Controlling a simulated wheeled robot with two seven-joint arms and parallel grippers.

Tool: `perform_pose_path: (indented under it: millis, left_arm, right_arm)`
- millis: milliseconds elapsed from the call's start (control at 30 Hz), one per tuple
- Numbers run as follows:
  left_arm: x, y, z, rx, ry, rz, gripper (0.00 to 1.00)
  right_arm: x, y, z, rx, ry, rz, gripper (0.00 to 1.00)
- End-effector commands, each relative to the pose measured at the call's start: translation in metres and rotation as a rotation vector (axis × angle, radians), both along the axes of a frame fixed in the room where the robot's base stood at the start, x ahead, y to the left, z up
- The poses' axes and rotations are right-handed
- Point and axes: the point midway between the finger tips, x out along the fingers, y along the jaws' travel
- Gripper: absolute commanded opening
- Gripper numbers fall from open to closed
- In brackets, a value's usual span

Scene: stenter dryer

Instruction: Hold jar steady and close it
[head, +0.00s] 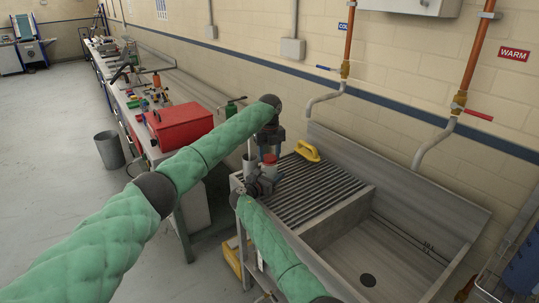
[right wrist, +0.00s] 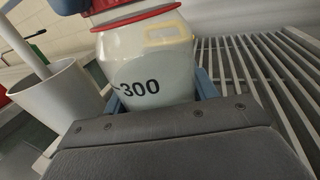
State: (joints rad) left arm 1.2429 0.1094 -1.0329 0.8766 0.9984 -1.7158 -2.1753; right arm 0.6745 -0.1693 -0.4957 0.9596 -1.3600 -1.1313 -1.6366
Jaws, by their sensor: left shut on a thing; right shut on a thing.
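The jar (right wrist: 150,65) is pale and see-through, marked 300, with a red rim; it stands upright by the slatted drainboard. My right gripper (right wrist: 160,95) is shut around its body, one blue finger on each side. In the head view my right gripper (head: 264,184) shows low beside the jar. The red lid (head: 270,158) shows at the jar's top, and its lower part also shows at the top edge of the right wrist view (right wrist: 115,4). My left gripper (head: 270,142) points down from above and is shut on the lid. Whether lid and rim touch is unclear.
A white cup (right wrist: 60,100) with a white stick stands just left of the jar. A yellow-handled brush (head: 307,151) lies on the drainboard (head: 315,190). The sink basin (head: 385,250) is empty. A red toolbox (head: 180,125) sits on the bench to the left.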

Motion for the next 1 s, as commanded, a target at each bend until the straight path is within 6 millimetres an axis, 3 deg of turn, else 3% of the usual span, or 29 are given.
perform_pose_path:
  millis: [433, 867, 900, 1000]
  left_arm:
    - [0.0015, 0.0017, 0.0006, 0.001, -0.003, -0.596, 0.29]
    - [0.002, 0.0023, 0.0008, 0.001, -0.004, -0.679, 0.29]
    - [0.0021, 0.0023, 0.0008, 0.001, -0.004, -0.679, 0.51]
    - [0.0018, 0.0021, 0.0007, 0.001, -0.003, -0.678, 0.71]
  right_arm:
    - [-0.0005, -0.0003, -0.0011, 0.001, 0.001, -0.001, 0.0]
    - [-0.0007, -0.0003, -0.0012, 0.001, 0.001, -0.001, 0.0]
    - [-0.0007, -0.0003, -0.0012, 0.001, 0.001, -0.002, 0.0]
    - [-0.0006, -0.0003, -0.0011, 0.001, 0.001, -0.001, 0.0]
